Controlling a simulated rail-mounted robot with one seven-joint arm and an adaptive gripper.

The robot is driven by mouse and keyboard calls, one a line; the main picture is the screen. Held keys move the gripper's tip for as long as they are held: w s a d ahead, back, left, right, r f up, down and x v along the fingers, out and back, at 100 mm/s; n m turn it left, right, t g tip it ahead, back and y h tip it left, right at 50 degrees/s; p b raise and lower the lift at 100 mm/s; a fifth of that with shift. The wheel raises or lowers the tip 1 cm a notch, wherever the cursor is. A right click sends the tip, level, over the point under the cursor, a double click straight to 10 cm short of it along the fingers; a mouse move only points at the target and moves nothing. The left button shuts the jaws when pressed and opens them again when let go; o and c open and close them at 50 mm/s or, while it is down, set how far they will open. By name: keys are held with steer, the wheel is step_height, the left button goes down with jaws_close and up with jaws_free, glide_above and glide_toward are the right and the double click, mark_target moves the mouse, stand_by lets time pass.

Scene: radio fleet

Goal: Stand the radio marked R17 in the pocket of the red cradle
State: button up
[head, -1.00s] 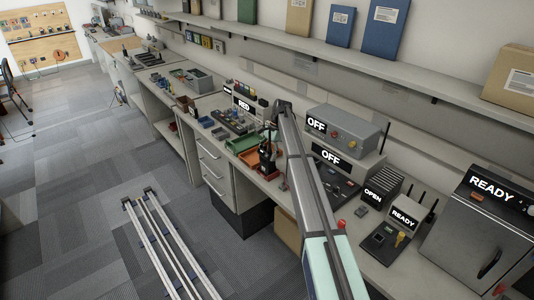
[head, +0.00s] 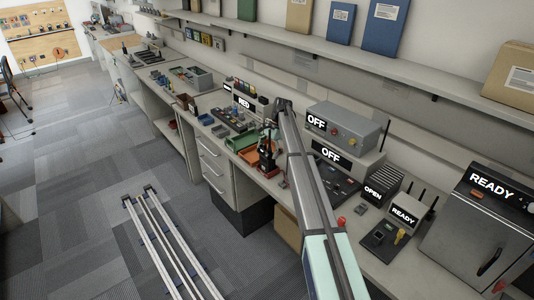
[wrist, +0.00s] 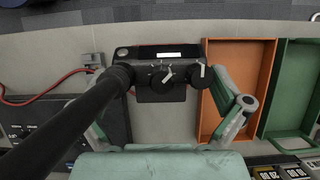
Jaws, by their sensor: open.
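A black radio (wrist: 160,85) with knobs on top and a thick antenna (wrist: 70,120) shows in the wrist view. A white label (wrist: 171,55) is on it, too small to read. My gripper (wrist: 165,98) is open, with one finger on each side of the radio; the antenna partly hides the left finger. I cannot tell whether the fingers touch it. In the head view, my gripper (head: 270,148) is at the bench beside the orange tray.
An orange tray (wrist: 212,120) and a green tray (wrist: 283,118) lie right of the radio in the wrist view. A red cable (wrist: 45,92) runs at its left. In the head view, equipment boxes (head: 345,125) stand right of my arm, and a shelf (head: 400,82) runs above the bench.

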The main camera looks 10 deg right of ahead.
steer(key=v, duration=1.1)
steer(key=shift+r, duration=0.3)
steer(key=shift+d, duration=0.1)
